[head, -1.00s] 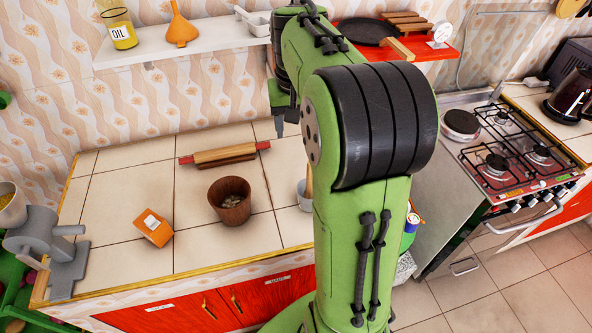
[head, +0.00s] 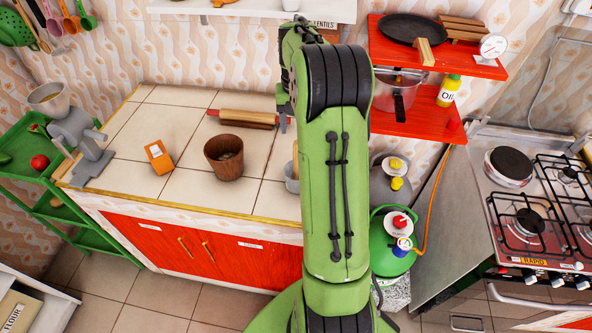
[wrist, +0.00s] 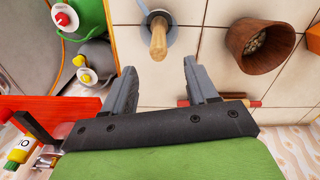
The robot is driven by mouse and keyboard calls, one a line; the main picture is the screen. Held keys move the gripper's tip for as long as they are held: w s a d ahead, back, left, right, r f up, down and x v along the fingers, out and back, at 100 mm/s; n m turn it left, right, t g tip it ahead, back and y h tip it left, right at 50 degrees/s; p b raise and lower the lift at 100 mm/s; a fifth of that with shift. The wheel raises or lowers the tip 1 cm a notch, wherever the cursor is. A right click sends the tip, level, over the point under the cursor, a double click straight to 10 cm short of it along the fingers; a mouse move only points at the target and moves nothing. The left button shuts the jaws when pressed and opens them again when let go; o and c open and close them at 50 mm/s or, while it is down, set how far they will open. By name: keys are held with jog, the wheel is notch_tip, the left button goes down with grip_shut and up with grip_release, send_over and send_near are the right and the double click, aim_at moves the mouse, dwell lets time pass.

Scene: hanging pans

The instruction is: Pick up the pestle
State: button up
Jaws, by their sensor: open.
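The pestle (wrist: 158,40) has a pale wooden handle and stands in a small grey mortar (wrist: 146,14) on the tiled counter. In the head view the pestle (head: 295,160) and mortar (head: 291,180) are partly hidden behind my arm. My gripper (wrist: 159,70) is open and empty. In the wrist view its two grey fingers point toward the mortar, with the pestle's handle end in line with the gap between them. The pestle is apart from both fingers. In the head view only a bit of the gripper shows beside my arm.
A brown wooden pot (head: 224,157) stands left of the mortar. A rolling pin (head: 243,118) lies behind, and an orange box (head: 159,157) and grey grinder (head: 80,145) stand further left. A green gas cylinder (head: 390,245) and red shelf (head: 420,118) are to the right.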

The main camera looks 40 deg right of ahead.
notch_tip(320, 180, down, 11)
jog(key=shift+d+r+b, duration=0.15)
jog(key=shift+d+b, duration=0.05)
jog(key=shift+b, duration=0.1)
grip_shut()
